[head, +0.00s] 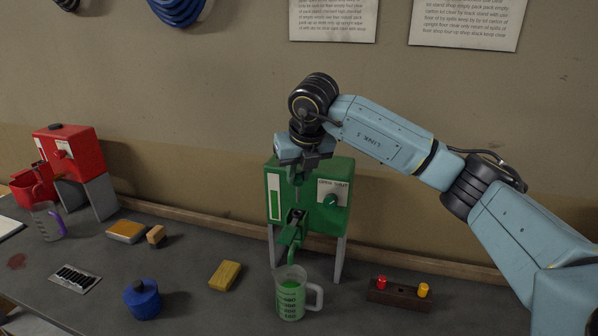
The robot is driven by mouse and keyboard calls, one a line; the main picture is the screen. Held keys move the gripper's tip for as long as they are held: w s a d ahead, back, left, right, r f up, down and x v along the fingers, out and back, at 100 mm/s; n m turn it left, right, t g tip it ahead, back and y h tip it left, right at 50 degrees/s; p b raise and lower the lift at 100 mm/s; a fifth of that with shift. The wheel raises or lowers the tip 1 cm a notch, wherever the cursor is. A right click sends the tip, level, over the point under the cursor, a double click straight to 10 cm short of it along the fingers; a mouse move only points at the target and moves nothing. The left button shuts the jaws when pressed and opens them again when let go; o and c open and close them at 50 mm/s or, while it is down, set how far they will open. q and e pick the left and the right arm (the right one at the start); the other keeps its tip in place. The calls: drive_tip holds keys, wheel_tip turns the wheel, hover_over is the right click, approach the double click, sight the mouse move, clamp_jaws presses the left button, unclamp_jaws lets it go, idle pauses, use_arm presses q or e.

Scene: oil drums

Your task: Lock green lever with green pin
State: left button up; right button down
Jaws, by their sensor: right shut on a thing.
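The green drum (335,215) stands on metal legs towards the back of the table, with a sight strip and a dark knob on its front. Its green lever (290,238) sticks out at the front, under a dark bracket. My right gripper (298,170) is in front of the drum's upper front, above the lever, pointing down. It is shut on the green pin (298,180), which is mostly hidden by the fingers. The pin appears to be above the bracket; I cannot tell whether it touches it. My left gripper is out of view.
A measuring jug (291,303) with green liquid stands below the lever. A dark rack (398,294) holds a red and a yellow pin at the right. A yellow sponge (225,275), blue can (142,300) and red drum (75,150) are to the left.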

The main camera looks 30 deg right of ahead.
sight(298, 196)
idle(0.3)
drive_tip(key=shift+f+b, duration=0.9)
drive_tip(key=shift+f, duration=0.25)
drive_tip(key=shift+f, duration=0.1)
drive_tip(key=shift+f+b, duration=0.8)
drive_tip(key=shift+f, duration=0.15)
drive_tip(key=shift+f, duration=0.2)
drive_tip(key=shift+f+b, duration=0.4)
drive_tip(key=shift+b, duration=0.05)
drive_tip(key=shift+f+b, duration=0.85)
drive_tip(key=shift+f, duration=0.25)
drive_tip(key=c, duration=1.2)
unclamp_jaws()
